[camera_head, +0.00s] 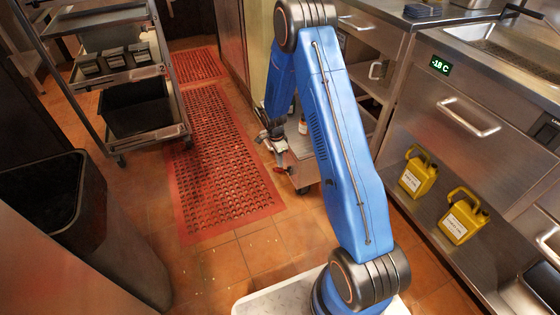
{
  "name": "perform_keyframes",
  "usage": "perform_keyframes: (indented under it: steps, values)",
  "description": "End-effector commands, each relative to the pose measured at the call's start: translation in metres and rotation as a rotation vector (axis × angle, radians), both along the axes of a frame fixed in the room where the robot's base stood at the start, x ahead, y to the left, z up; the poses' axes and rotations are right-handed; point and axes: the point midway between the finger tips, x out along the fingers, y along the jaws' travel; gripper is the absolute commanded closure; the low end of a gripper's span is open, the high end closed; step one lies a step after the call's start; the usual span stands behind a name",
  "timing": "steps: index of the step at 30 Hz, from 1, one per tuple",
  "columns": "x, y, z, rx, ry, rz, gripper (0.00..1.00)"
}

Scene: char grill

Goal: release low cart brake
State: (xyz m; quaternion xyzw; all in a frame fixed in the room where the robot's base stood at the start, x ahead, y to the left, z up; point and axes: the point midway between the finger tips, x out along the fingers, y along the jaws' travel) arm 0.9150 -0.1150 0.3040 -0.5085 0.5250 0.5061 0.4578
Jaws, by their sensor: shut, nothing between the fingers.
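My gripper (277,149) is low over the floor, left of my blue arm, at the near left corner of a low grey cart (305,173). It is small in the picture and its fingers look shut and empty. A small red piece (281,169), which looks like the brake lever, shows just below the fingertips by the cart's caster. I cannot tell whether the fingers touch it. A dark caster wheel (303,189) shows under the cart. My arm hides much of the cart.
A wheeled rack (150,73) with dark bins stands at the upper left. A black bin (120,235) stands at the near left. Red perforated mats (215,160) lie on the tiled floor. A steel counter (465,90) and yellow jugs (462,217) are on the right.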

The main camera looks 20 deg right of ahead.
Motion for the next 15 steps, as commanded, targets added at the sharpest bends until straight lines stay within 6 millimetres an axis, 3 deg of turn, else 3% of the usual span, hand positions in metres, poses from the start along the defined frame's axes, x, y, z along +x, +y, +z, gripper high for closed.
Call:
perform_keyframes:
  steps: [15]
  values:
    - [-0.0001,0.0061,-0.0036,0.0,0.0,0.001,1.0]
